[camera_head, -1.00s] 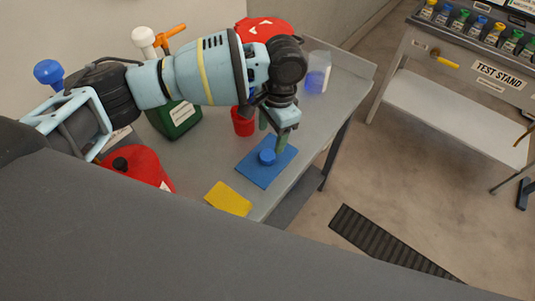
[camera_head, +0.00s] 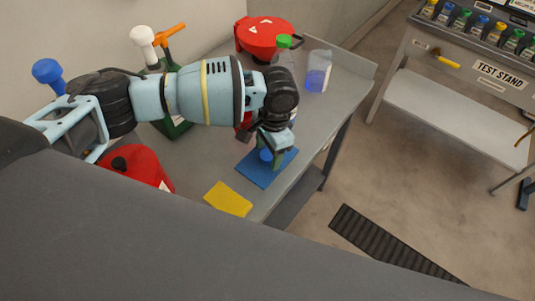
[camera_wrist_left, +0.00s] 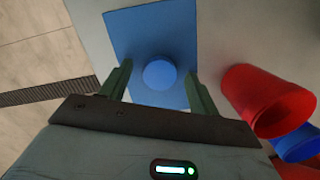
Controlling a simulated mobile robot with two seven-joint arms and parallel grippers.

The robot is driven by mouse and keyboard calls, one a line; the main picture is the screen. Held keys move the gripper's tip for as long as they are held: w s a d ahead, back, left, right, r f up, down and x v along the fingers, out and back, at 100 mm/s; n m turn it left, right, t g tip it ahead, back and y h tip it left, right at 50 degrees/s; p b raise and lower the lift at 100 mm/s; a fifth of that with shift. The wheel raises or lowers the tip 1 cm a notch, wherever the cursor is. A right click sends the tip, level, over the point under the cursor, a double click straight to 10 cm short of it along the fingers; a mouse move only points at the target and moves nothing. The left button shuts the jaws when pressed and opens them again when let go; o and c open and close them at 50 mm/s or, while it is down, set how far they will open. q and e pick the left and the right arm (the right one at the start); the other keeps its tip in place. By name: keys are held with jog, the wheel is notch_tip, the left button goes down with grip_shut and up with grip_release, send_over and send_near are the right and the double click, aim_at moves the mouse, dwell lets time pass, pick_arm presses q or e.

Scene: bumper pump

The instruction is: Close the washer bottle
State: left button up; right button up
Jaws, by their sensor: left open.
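A blue round cap (camera_head: 265,155) rests on a blue mat (camera_head: 254,174) near the table's front right edge. In the left wrist view the cap (camera_wrist_left: 159,73) lies between the two fingers of my left gripper (camera_wrist_left: 160,88), with gaps on both sides. My left gripper (camera_head: 272,150) is open and low over the mat in the head view, partly hiding the cap. A clear container with blue liquid (camera_head: 318,72), which looks like the washer bottle, stands at the table's far right. My right gripper is not in view.
A red cup (camera_wrist_left: 268,100) stands beside the mat. A red container (camera_head: 265,38), a green-capped thing (camera_head: 284,41), a green canister (camera_head: 178,127), a red can (camera_head: 140,165) and a yellow cloth (camera_head: 228,198) are on the grey table (camera_head: 338,98). A test stand (camera_head: 470,70) is at right.

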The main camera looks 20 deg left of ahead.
aim_at(266, 155)
pick_arm(q)
jog(key=shift+c, duration=0.3)
jog(key=c, duration=1.1)
jog(key=shift+r, duration=0.15)
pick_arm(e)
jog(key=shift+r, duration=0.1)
pick_arm(q)
jog(key=shift+r, duration=0.55)
notch_tip(266, 155, up, 2)
jog(key=shift+r, duration=0.15)
jog(key=shift+s+d+r+p, duration=0.2)
jog(key=shift+s+d+r, duration=0.05)
jog(key=shift+s+d, duration=1.65)
jog(key=shift+s+d+r+p, duration=0.2)
jog(key=shift+s+d+p, duration=0.05)
jog(key=shift+s+d, duration=1.65)
jog(key=shift+s+d+r+p, duration=0.25)
jog(key=shift+s+d, duration=1.35)
jog(key=shift+s, duration=0.55)
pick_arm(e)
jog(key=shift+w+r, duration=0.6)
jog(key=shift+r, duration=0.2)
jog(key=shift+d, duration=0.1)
